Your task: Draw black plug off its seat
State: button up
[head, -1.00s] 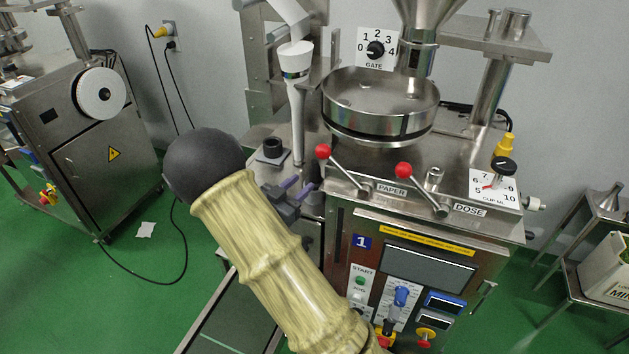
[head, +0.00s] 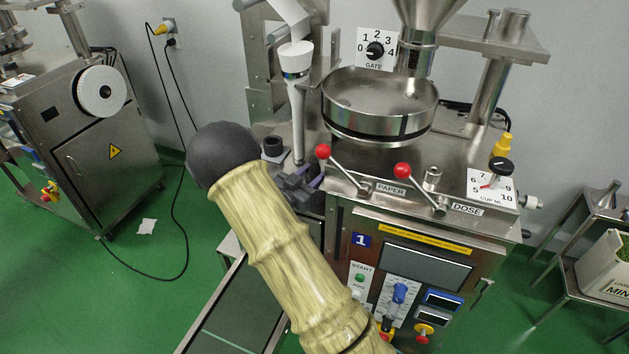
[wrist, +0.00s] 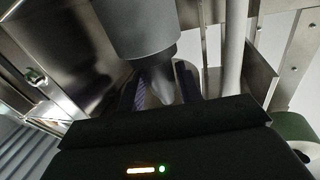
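The black plug (head: 273,146) is a short dark cylinder on a small grey seat (head: 275,158), left of the white tube on the packing machine.
The white tube (head: 298,110) stands close to the gripper. Red-knobbed levers (head: 323,151) stick out to the right, below a round steel pan (head: 380,105). A second machine (head: 110,140) is at the left, with open green floor between.

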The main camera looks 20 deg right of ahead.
dwell(0.3)
jog(key=c, duration=0.7)
notch_tip(320, 180, up, 18)
dwell(1.1)
